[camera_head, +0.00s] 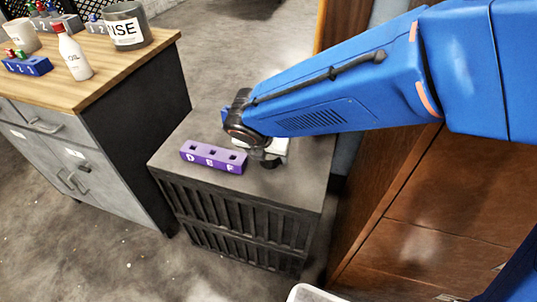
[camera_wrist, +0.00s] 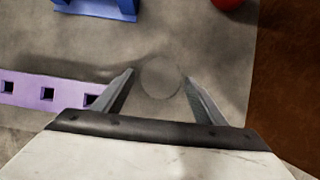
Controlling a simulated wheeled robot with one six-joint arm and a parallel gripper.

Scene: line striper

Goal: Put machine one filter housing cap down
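My gripper (camera_wrist: 160,74) points down over the top of the dark cabinet (camera_wrist: 215,45). Its two fingers are apart. A faint grey disc (camera_wrist: 161,78) shows between the fingertips, nearly the colour of the cabinet top; it may be the filter housing cap. A small gap shows between the disc and the left finger. I cannot tell its height above the surface. In the head view my gripper (camera_head: 270,161) is low over the cabinet top, right of the purple block, and the disc is hidden there. No label for machine one is readable.
A purple block (camera_head: 214,156) marked D E F, with square holes, lies left of my gripper. A blue piece (camera_wrist: 97,7) and a red round thing (camera_wrist: 228,3) are near the wrist view's top edge. A wood-topped bench (camera_head: 95,75) stands left, a brown wooden unit (camera_head: 430,215) right.

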